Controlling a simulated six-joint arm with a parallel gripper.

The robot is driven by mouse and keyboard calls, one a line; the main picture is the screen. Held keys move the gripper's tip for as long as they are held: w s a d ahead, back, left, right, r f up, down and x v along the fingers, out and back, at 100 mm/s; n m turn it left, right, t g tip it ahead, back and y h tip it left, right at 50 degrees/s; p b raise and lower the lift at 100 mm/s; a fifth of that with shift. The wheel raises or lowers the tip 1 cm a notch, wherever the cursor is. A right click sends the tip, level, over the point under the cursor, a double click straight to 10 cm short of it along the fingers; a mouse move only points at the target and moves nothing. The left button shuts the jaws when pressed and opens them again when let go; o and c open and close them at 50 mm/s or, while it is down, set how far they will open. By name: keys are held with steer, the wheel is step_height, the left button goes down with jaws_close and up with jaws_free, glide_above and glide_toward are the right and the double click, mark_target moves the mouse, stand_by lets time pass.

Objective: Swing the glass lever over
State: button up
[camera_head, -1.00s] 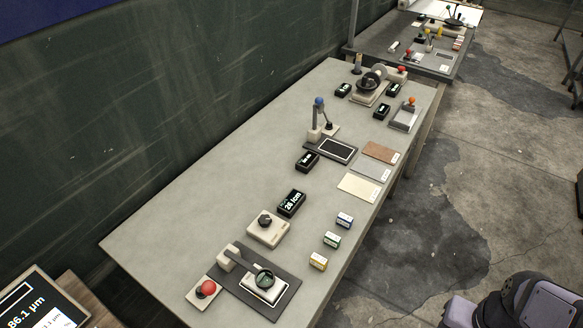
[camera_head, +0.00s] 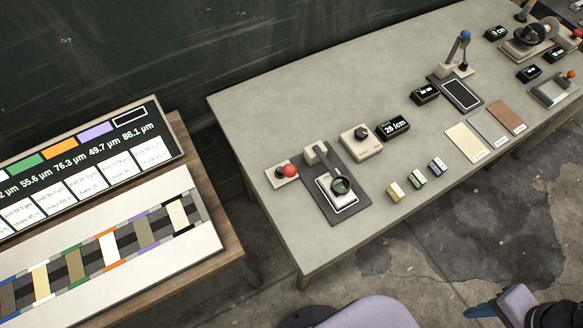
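The glass lever (camera_head: 327,167) is a dark arm that runs from a pale post (camera_head: 314,153) to a round, dark-rimmed glass (camera_head: 341,186). It is on a dark base plate (camera_head: 352,215) near the left end of the grey table. The glass lies over a white block (camera_head: 346,201) on that plate. No gripper fingers show in the head view. Only rounded purple-grey and black parts of my own body show at the bottom edge, apart from the table.
A red button on a pale base (camera_head: 280,176) sits left of the lever. A pale knob box (camera_head: 359,141), a display (camera_head: 394,126) and several small boxes (camera_head: 418,179) sit to its right. A side table (camera_head: 232,255) with a screen (camera_head: 95,160) and a strip board (camera_head: 205,239) stands left.

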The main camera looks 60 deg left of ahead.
steer(key=shift+c, duration=0.5)
steer(key=s+a+n+p, duration=0.1)
steer(key=s+a+n, duration=0.4)
steer(key=a, duration=0.6)
steer(key=s+a+n+p, duration=0.1)
steer(key=s+a+n, duration=0.4)
steer(key=a, duration=0.7)
steer(key=s+a+n+p, duration=0.1)
steer(key=s+a+n, duration=0.45)
steer(key=a, duration=0.55)
steer(key=a+r+n+y, duration=0.2)
steer(key=a+r, duration=0.5)
steer(key=a, duration=0.5)
steer(key=shift+w+a+r+y, duration=0.2)
steer(key=shift+w+a+y, duration=0.05)
steer(key=shift+a+y, duration=0.15)
steer(key=shift+f+n, duration=0.1)
steer(key=shift+n, duration=0.15)
